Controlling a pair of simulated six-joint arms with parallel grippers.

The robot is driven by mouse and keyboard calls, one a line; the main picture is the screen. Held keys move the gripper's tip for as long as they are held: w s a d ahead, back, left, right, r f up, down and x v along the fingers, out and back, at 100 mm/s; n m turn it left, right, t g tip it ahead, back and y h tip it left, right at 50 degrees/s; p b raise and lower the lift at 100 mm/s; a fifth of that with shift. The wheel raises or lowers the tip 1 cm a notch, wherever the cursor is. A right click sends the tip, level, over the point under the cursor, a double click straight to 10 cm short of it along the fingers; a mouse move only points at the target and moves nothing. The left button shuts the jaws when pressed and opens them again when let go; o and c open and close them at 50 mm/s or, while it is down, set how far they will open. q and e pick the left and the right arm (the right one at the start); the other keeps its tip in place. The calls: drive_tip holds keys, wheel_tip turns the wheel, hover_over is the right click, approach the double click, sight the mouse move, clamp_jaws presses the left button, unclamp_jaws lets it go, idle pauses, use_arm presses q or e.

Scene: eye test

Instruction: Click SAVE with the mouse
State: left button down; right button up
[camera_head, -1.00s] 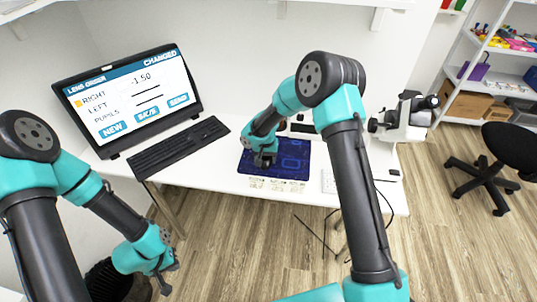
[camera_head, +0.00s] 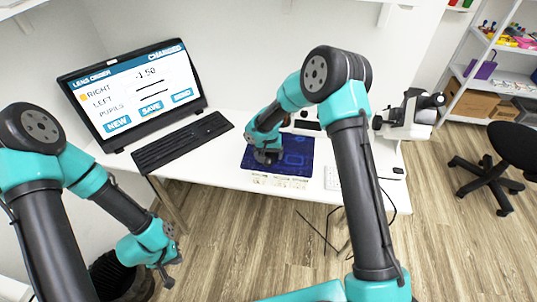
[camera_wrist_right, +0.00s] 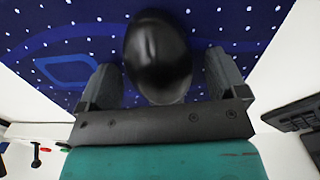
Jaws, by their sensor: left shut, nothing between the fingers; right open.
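The monitor (camera_head: 131,92) at the left shows a lens order page headed CHANGED. Its bottom row has the buttons NEW, SAVE (camera_head: 151,107) and SEND. I cannot make out a pointer for certain. The black mouse (camera_wrist_right: 158,55) lies on the blue patterned mat (camera_head: 297,158), between the open fingers of my right gripper (camera_wrist_right: 163,80); gaps show beside it. In the head view my right gripper (camera_head: 267,158) is low over the mat's left part and hides the mouse. My left gripper (camera_head: 167,277) is shut and empty, in front of the desk at the lower left.
A black keyboard (camera_head: 182,141) lies before the monitor. A white microscope-like device (camera_head: 408,115) stands at the desk's right. Small cards (camera_head: 278,181) lie along the mat's front edge. A black bin (camera_head: 118,277) stands below my left arm.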

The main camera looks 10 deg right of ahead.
wheel_tip(320, 180, up, 17)
drive_tip(key=shift+r, duration=0.15)
idle(0.5)
